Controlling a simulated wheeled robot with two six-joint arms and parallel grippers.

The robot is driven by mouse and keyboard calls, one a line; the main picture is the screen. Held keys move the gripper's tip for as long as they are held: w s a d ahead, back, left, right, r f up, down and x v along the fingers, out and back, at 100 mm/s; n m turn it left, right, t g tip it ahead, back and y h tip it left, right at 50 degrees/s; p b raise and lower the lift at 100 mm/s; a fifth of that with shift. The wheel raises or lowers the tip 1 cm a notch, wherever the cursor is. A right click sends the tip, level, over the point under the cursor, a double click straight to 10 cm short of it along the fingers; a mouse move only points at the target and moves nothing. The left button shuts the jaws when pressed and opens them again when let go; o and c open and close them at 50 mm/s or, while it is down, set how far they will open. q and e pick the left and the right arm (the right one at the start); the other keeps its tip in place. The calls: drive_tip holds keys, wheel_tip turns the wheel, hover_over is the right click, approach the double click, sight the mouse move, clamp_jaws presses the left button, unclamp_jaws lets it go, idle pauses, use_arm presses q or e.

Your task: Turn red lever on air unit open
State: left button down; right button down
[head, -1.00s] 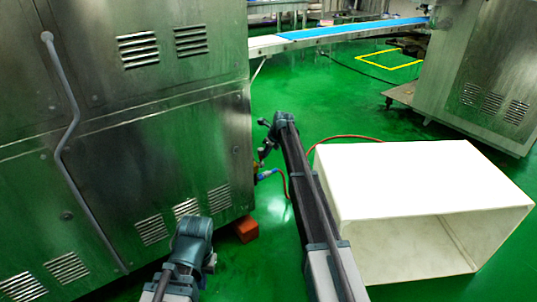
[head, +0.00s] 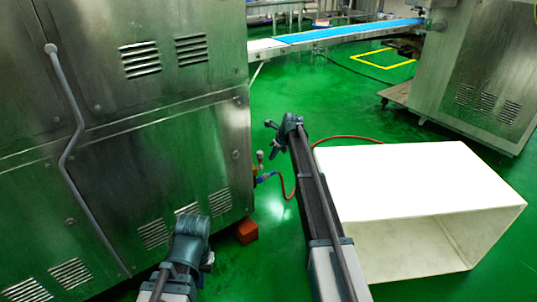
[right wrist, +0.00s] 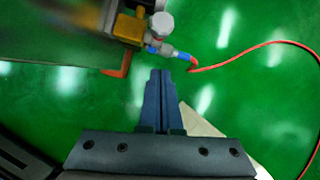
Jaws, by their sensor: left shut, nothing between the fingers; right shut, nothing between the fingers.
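The small air unit (head: 260,168) sits at the right edge of the steel machine, low down. In the right wrist view the air unit (right wrist: 134,26) shows brass-yellow parts, a round grey knob and a blue hose fitting. I cannot make out the red lever clearly; only a small reddish spot shows on the unit in the head view. My right gripper (head: 271,138) is to the right of and apart from the unit. In the right wrist view its fingers (right wrist: 160,72) are shut and empty, just below the fitting. My left gripper (head: 208,262) is low, before the machine, its fingers barely visible.
The steel machine (head: 150,175) fills the left. A red hose (right wrist: 240,52) runs from the fitting to the right. A white box (head: 420,185) stands right of my right arm. A red block (head: 246,231) is at the machine's foot.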

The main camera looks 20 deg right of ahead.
drive_tip(key=w+p+v, duration=0.1)
drive_tip(key=p+v, duration=0.4)
drive_tip(key=v, duration=0.2)
drive_tip(key=shift+r+p, duration=0.3)
drive_tip(key=shift+p, duration=0.05)
drive_tip(key=shift+a, duration=0.2)
drive_tip(key=s+a+f+n+g+h, duration=0.1)
drive_tip(key=s+a+n+g, duration=0.1)
drive_tip(key=s+a+n, duration=0.8)
drive_tip(key=s+a+f+n+g, duration=0.1)
drive_tip(key=s+a+n, duration=0.65)
drive_tip(key=s, duration=0.45)
drive_tip(key=s+a+n+g+h, duration=0.1)
drive_tip(key=s+a+n, duration=0.2)
drive_tip(key=s+n, duration=0.65)
drive_tip(key=s+a+n+g+h, duration=0.1)
drive_tip(key=s+a+n, duration=0.35)
drive_tip(key=s, duration=0.85)
wheel_tip(320, 180, up, 38)
drive_tip(key=d+n+p, duration=0.1)
drive_tip(key=n+p, duration=0.1)
drive_tip(key=p, duration=3.6)
drive_tip(key=shift+s, duration=0.25)
